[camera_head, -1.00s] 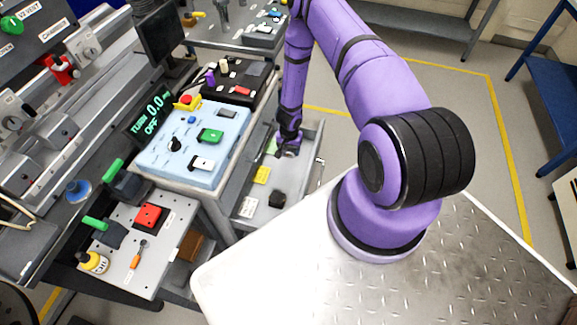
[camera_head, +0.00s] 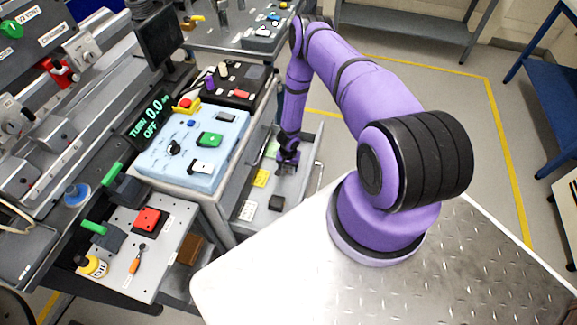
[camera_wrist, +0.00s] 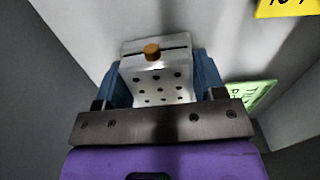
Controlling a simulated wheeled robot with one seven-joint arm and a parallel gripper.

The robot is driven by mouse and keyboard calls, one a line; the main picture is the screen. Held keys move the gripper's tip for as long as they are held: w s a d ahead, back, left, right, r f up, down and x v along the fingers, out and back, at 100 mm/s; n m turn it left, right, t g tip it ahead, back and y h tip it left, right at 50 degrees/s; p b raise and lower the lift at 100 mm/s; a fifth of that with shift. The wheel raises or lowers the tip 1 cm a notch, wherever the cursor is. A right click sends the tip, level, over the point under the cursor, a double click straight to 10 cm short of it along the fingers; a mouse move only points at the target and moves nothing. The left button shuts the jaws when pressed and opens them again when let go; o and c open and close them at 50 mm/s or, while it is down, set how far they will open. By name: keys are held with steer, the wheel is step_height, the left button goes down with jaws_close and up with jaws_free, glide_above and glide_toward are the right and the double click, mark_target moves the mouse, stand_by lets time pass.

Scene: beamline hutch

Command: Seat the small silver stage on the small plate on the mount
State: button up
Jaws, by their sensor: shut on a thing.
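The small silver stage (camera_wrist: 155,80) shows in the wrist view as a pale block with several dark holes and a brass-coloured knob at its far end. My gripper (camera_wrist: 163,86) is shut on it, with one blue finger on each side. In the head view my gripper (camera_head: 287,168) is low inside the open drawer (camera_head: 252,214), and the stage is too small or hidden there. I cannot tell whether the stage still touches the drawer floor. I cannot pick out the small plate on the mount in either view.
A yellow label (camera_head: 261,178) and a black block (camera_head: 276,203) lie in the drawer near my gripper. The blue control box (camera_head: 190,150) stands left of the drawer.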

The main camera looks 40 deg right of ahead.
steer(key=shift+f, duration=0.15)
steer(key=o, duration=1.1)
steer(key=r, duration=1)
steer(key=shift+w+d+r, duration=0.1)
steer(key=shift+w+r, duration=0.15)
steer(key=shift+r, duration=0.15)
